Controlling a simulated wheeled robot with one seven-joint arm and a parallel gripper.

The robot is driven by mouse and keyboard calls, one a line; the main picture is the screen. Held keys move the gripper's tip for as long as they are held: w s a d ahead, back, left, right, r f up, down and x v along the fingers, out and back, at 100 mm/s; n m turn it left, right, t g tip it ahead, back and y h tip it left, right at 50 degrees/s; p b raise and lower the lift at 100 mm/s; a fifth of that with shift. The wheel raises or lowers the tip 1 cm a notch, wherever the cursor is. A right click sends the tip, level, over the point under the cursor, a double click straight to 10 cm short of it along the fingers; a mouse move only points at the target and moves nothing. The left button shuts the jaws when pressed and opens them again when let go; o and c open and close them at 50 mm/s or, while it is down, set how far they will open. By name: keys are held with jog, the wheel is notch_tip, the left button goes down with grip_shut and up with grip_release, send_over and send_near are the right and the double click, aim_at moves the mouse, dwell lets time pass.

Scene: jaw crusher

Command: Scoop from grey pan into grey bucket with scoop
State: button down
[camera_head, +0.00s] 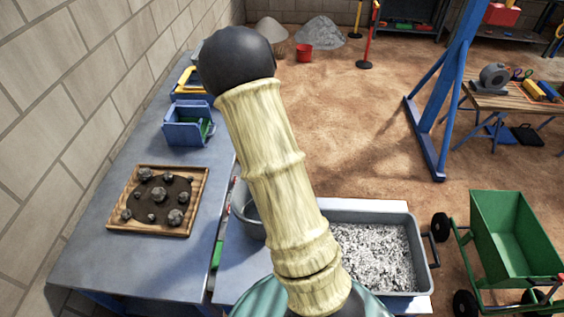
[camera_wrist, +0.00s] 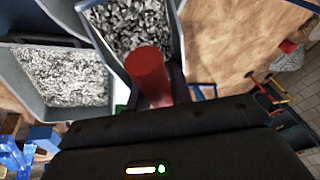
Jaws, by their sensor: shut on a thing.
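The grey pan (camera_head: 418,240) stands on the low bench right of my arm and holds pale grey gravel. It also shows at the left of the wrist view (camera_wrist: 113,88). A rounded grey container, likely the grey bucket (camera_head: 246,212), stands left of the pan, mostly hidden behind my arm. In the wrist view my gripper (camera_wrist: 160,92) is shut on the red handle of the scoop (camera_wrist: 148,70). The scoop's grey tray lies ahead of it, filled with darker, coarser-looking gravel, beside the pan in the picture. My arm hides gripper and scoop in the head view.
A wooden tray of rocks (camera_head: 112,215) and a blue box-like device (camera_head: 187,123) stand on the left bench along the brick wall. A green cart (camera_head: 500,232) stands right of the pan, with a blue frame post (camera_head: 450,90) behind. The dirt floor beyond is mostly open.

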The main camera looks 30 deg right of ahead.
jog(key=shift+a, duration=0.15)
jog(key=shift+a+f+n+h, duration=0.15)
jog(key=shift+a+h, duration=0.35)
jog(key=shift+h, duration=0.5)
jog(key=shift+a+f+n+h, duration=0.15)
jog(key=shift+a+h, duration=0.35)
jog(key=shift+h, duration=0.5)
jog(key=shift+w+a+r+h+b, duration=0.1)
jog(key=shift+a+h+b, duration=0.3)
jog(key=shift+a+h, duration=0.5)
jog(key=shift+a+r+h+b, duration=0.1)
jog(key=shift+a+h+b, duration=0.35)
jog(key=shift+h, duration=0.65)
jog(key=shift+a+f+h+b, duration=0.2)
jog(key=shift+a+h+b, duration=0.1)
jog(key=shift+a+b, duration=0.05)
jog(key=a+n+h+b, duration=0.1)
jog(key=a+h+b, duration=0.2)
jog(key=b, duration=0.3)
jog(key=shift+a+f+h, duration=0.1)
jog(key=shift+a+h, duration=0.3)
jog(key=shift+h, duration=0.4)
